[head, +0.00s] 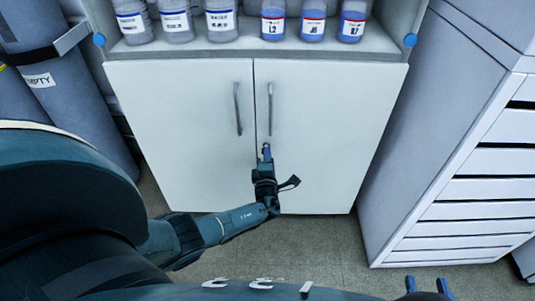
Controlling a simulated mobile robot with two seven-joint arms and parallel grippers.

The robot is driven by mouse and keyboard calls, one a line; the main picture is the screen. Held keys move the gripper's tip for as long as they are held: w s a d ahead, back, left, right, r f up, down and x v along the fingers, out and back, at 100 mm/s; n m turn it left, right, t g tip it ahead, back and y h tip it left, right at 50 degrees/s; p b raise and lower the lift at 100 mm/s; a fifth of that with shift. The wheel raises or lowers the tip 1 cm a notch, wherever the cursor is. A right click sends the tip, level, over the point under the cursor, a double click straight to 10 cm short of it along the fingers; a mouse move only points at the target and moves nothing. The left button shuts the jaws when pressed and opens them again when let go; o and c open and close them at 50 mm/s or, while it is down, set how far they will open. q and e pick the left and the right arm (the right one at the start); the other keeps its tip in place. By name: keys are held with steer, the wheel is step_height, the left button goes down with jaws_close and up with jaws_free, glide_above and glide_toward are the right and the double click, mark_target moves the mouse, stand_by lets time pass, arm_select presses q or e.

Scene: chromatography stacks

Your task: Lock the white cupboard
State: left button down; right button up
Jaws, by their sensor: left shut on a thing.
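The white cupboard (190,160) stands ahead with both its doors closed. Each door has a vertical grey bar handle, the left one (237,110) and the right one (270,108), either side of the centre seam. My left gripper (266,153) is at the right door, just below its handle and close to the seam. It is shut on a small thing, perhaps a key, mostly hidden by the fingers. A lock is not clearly visible there. My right gripper (427,286) shows only its two blue fingertips at the bottom edge, apart and empty.
Several labelled bottles (220,22) stand on the open shelf above the doors. A grey drawer unit (455,190) stands to the right, and grey gas cylinders (60,90), one labelled EMPTY, to the left. Bare floor (315,245) lies before the cupboard.

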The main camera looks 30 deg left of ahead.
arm_select(q)
steer(key=shift+m, duration=0.6)
steer(key=c, duration=1.5)
jaws_free()
